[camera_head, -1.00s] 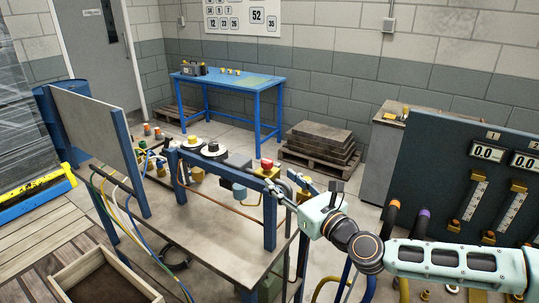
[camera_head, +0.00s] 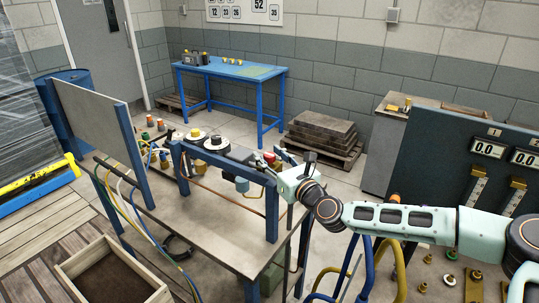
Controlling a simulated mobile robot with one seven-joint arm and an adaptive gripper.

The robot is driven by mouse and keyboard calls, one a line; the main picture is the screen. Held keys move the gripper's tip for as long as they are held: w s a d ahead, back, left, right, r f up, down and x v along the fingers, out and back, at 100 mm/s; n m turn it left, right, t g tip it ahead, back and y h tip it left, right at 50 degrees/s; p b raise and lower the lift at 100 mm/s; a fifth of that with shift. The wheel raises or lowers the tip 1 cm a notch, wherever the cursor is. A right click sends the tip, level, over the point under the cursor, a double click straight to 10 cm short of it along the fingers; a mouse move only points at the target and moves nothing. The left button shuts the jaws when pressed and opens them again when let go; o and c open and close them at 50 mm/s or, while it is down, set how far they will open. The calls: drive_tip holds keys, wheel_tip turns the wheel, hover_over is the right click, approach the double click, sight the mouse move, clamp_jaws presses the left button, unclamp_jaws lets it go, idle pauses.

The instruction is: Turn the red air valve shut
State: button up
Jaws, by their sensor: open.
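The red air valve (camera_head: 269,157) shows as a small red knob at the right end of the blue-framed bench rig, largely hidden behind my gripper. My gripper (camera_head: 259,163) is dark and reaches in from the right at the valve, over the blue rail (camera_head: 230,166). Its jaws are open. The fingertips are small and overlap the valve in the picture, so I cannot tell whether they touch it or sit around it.
A white disc with a yellow knob (camera_head: 196,134) and a black disc (camera_head: 217,143) stand left of the valve. A gauge panel (camera_head: 450,165) rises at the right. Coloured hoses (camera_head: 128,208) hang at the left. The bench front (camera_head: 185,220) is mostly bare.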

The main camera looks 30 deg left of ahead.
clamp_jaws()
drive_tip(key=shift+a, duration=0.1)
idle(0.3)
